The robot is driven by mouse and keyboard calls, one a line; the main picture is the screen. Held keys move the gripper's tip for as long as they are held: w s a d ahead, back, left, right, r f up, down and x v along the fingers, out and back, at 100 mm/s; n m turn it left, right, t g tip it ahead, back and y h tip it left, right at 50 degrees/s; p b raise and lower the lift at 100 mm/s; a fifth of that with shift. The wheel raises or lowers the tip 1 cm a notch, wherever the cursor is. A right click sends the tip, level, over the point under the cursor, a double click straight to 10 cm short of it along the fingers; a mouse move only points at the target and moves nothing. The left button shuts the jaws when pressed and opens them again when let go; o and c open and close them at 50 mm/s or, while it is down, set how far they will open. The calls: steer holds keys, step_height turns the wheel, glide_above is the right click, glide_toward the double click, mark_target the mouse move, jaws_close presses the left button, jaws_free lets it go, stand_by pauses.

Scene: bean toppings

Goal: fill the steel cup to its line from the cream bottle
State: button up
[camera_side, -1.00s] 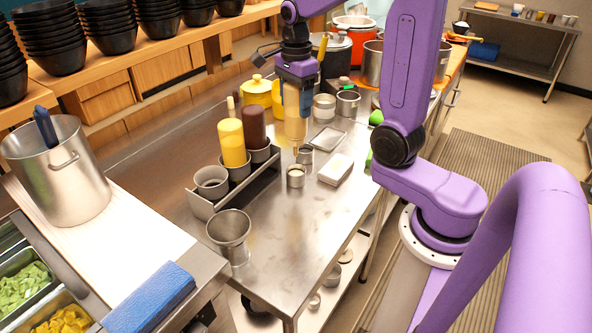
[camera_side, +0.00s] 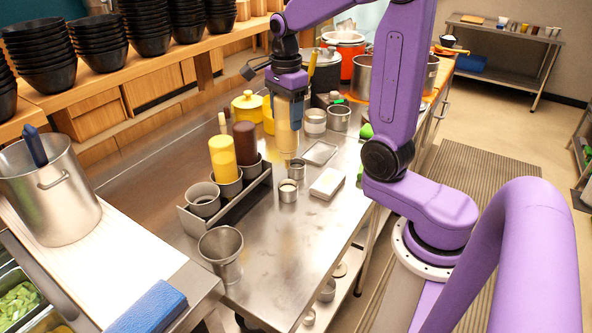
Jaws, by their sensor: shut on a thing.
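The cream bottle (camera_side: 286,138) is a pale, translucent bottle hanging upright in my gripper (camera_side: 286,103), which is shut on its upper part. Its lower end is above the table, close to a small steel cup (camera_side: 297,169); I cannot tell whether it is directly over the cup. A second small steel cup (camera_side: 288,191) stands just in front, with something pale at its top. I cannot tell which of the two cups the task means. No fill line or falling stream can be made out.
A steel rack (camera_side: 226,205) left of the cups holds a yellow bottle (camera_side: 222,158), a brown bottle (camera_side: 245,143) and an empty-looking steel pot. A white box (camera_side: 327,184) and a shallow tray (camera_side: 320,153) lie right. A larger steel cup (camera_side: 222,252) stands in front.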

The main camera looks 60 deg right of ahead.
steer(key=w+d+f, duration=0.2)
steer(key=w+d, duration=0.1)
steer(key=d, duration=0.6)
steer(key=shift+w+d+f, duration=0.2)
steer(key=shift+d+f, duration=0.05)
steer(key=shift+d, duration=0.15)
steer(key=shift+c, duration=0.2)
stand_by(1.2)
steer(key=c, duration=0.6)
steer(key=shift+c, duration=0.2)
stand_by(4.5)
